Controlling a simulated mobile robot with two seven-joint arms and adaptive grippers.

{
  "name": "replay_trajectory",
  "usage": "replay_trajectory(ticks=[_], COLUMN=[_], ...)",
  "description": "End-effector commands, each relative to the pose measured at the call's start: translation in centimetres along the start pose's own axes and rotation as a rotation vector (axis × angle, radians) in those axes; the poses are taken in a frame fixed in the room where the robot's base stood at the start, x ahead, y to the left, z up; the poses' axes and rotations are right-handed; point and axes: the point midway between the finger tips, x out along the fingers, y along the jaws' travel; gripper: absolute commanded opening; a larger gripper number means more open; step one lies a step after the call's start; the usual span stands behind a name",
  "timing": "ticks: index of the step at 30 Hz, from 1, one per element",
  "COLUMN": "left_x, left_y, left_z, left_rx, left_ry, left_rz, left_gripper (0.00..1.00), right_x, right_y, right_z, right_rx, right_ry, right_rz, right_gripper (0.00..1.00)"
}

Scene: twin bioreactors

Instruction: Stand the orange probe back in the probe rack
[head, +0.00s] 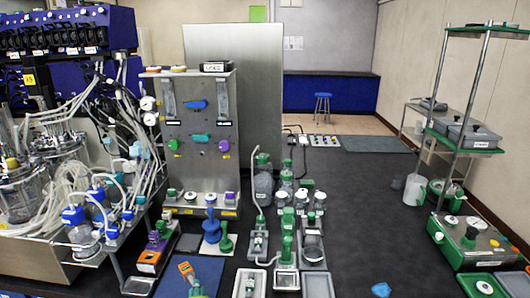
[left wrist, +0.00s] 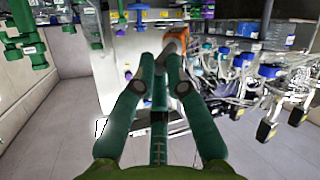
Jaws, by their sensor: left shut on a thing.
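The orange probe (head: 186,269) shows low in the head view, tilted, over the blue mat (head: 212,270). My left gripper (head: 197,292) shows only as a small green part at the bottom edge there. In the left wrist view, the long green fingers of my left gripper (left wrist: 170,68) close together on the probe, whose orange part (left wrist: 182,36) shows just beyond the fingertips. My right gripper is not in view.
A bench with tubing and glass vessels (head: 35,190) crowds the left. An orange block with a purple knob (head: 148,262) stands left of the mat. Bottles (head: 264,185) and small trays stand to the right. The black bench top (head: 375,220) is mostly clear farther right.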

Motion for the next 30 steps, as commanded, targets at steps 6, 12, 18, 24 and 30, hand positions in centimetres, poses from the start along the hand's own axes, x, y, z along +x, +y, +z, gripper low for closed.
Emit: replay_trajectory(ticks=[6,12,18,24,30], left_x=[-7.9,-12.2,-13.2,-11.0,-8.8], left_y=[-2.0,-4.4,-5.3,-5.7,-6.3], left_z=[-1.9,-3.4,-3.5,-0.4,3.1], left_rx=[-0.042,-0.064,-0.061,0.006,0.091], left_ry=[0.041,0.076,0.081,0.010,-0.096], left_rz=[-0.086,-0.154,-0.162,-0.021,0.199], left_gripper=[0.00,0.00,0.00,0.00,0.00], right_x=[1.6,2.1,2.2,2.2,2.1], right_y=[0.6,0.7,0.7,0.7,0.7], right_z=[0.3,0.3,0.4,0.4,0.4], right_rx=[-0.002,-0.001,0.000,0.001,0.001], right_ry=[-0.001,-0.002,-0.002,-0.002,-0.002], right_rz=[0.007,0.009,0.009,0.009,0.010], right_gripper=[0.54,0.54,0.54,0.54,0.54])
